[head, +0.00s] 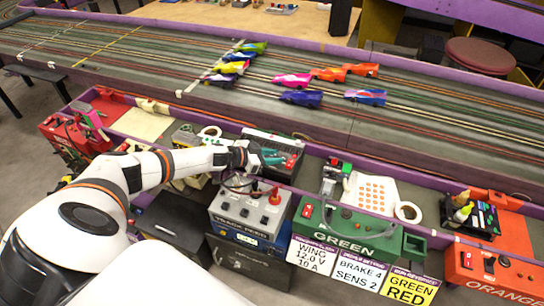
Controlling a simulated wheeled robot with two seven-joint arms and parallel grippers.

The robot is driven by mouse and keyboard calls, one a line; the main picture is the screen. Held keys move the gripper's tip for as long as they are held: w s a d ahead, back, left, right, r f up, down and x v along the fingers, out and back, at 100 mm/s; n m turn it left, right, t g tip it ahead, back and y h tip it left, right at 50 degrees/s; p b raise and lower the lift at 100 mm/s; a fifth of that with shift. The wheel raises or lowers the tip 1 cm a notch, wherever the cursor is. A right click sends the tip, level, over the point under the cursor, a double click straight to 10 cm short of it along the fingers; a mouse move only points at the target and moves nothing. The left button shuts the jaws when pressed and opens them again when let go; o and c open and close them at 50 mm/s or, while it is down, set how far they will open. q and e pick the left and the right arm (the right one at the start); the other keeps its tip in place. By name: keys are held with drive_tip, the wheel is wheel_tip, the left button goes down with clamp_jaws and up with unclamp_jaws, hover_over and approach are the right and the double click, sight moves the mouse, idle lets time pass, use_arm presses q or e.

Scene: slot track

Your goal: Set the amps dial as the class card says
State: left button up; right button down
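A grey power supply (249,211) with dark lettering and small knobs on its sloped top stands below the track edge. A red knob or plug (274,196) stands up at its right. Which knob is the amps dial is too small to tell. The class card (313,255) is white and reads WING, 12.0 V, 10 A; it hangs on the front right of the supply. My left gripper (240,160) is dark and sits above and behind the supply, near a dark box. Its fingers are too small to read. My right gripper is not in view.
A dark box with red and teal parts (274,152) is close to the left gripper. A green station (345,236) stands to the right, with cards BRAKE 4 SENS 2 (362,271) and GREEN RED (409,288). An orange station (493,266) is farther right. Slot cars (300,97) stand on the track.

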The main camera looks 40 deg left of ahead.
use_arm(q)
wheel_tip(320, 180, up, 10)
drive_tip(key=p, duration=0.1)
idle(0.4)
